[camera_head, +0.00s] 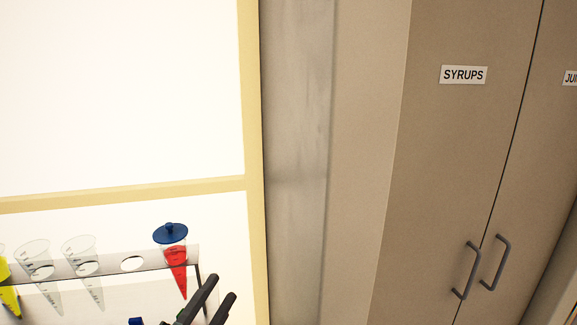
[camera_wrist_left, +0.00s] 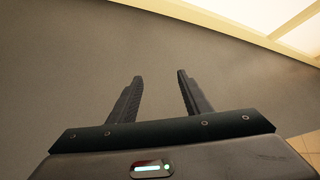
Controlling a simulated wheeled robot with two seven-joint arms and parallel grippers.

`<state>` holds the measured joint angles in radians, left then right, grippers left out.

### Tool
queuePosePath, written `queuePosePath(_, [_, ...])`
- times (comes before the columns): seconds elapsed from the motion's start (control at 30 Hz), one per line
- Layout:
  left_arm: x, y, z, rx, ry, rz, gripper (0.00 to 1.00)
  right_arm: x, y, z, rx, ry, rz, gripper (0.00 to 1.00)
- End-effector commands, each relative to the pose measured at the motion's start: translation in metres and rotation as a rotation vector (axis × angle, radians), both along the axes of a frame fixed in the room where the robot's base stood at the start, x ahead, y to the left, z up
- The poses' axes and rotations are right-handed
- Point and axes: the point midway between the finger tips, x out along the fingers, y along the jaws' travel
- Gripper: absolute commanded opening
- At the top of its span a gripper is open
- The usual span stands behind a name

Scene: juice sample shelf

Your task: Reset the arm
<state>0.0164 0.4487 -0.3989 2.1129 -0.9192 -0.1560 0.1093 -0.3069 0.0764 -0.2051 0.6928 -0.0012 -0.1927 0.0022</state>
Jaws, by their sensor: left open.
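My left gripper (camera_head: 222,286) shows at the bottom of the head view, in front of the right end of the rack. In the left wrist view (camera_wrist_left: 160,75) its two fingers are apart with nothing between them, over a plain grey surface. A conical tube of red juice with a blue lid (camera_head: 175,265) sits in the rack near the gripper; I cannot tell the distance between them. My right gripper is not in view.
The metal rack (camera_head: 108,265) also holds clear conical tubes (camera_head: 85,265) and a yellow one (camera_head: 7,290) at the left edge; one hole is empty. Right of the bright panel (camera_head: 120,90) stand a wall and a cabinet labelled SYRUPS (camera_head: 463,75) with two handles.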

Motion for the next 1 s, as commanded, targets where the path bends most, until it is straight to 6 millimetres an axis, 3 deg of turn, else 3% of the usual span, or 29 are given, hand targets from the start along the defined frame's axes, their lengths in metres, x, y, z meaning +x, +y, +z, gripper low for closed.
queuePosePath(0.23, [-0.031, 0.074, -0.081, -0.349, 0.397, 0.324, 0.44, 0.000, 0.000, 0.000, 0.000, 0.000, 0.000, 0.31])
queuePosePath(0.4, [-0.087, 0.103, -0.159, -0.522, 0.725, 0.518, 0.44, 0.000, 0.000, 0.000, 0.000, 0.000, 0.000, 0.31])
queuePosePath(0.5, [-0.132, 0.108, -0.202, -0.598, 0.928, 0.614, 0.44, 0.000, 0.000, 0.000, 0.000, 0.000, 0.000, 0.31])
queuePosePath(0.63, [-0.188, 0.105, -0.240, -0.656, 1.146, 0.697, 0.44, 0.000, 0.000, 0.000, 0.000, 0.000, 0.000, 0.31])
queuePosePath(0.8, [-0.241, 0.096, -0.266, -0.691, 1.338, 0.755, 0.44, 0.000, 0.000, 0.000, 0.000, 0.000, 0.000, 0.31])
queuePosePath(1.0, [-0.290, 0.085, -0.281, -0.710, 1.507, 0.794, 0.44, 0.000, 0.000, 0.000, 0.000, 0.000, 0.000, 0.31])
